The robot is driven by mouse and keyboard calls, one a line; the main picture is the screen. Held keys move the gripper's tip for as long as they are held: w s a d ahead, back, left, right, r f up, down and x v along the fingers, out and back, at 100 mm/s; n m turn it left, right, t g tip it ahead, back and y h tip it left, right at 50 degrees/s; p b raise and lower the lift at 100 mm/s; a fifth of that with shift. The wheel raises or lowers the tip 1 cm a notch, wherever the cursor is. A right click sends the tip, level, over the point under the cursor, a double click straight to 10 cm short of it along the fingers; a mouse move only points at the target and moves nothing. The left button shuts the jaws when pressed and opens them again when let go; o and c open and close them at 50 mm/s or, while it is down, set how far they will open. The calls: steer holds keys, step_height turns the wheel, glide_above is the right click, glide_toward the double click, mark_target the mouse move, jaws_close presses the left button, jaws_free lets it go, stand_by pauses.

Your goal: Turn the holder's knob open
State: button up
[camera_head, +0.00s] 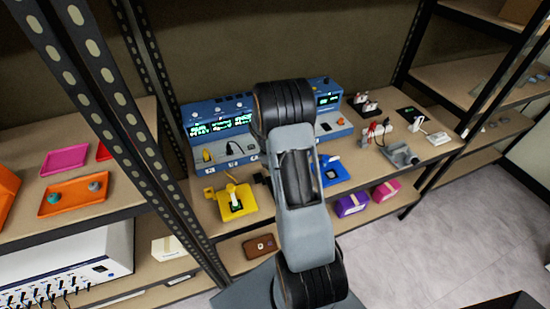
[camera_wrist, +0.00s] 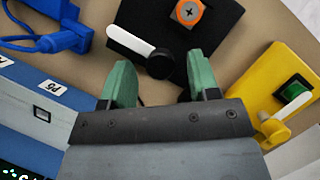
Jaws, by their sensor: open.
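In the wrist view a black holder (camera_wrist: 207,40) lies on the brown shelf, with an orange square piece (camera_wrist: 187,12) marked by a cross on it. A knob with a white lever and round black hub (camera_wrist: 160,64) sits at its edge; the lever points to the upper left. My gripper (camera_wrist: 157,78) is open, its two green fingertips apart. In the picture the hub appears just beyond the gap between them, and nothing is held. Whether the fingertips touch the knob cannot be told. In the head view my arm hides the gripper and most of this holder.
A yellow holder (camera_head: 231,205) with a green-lit switch stands left of my arm, a blue one (camera_head: 333,172) to the right. Blue instrument boxes (camera_head: 214,114) line the back. Plugs and a grey clamp (camera_head: 401,155) lie at right. Metal posts (camera_head: 175,143) flank the shelf.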

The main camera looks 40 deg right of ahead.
steer(key=v, duration=1.3)
steer(key=shift+r+b, duration=0.2)
steer(key=shift+b, duration=0.2)
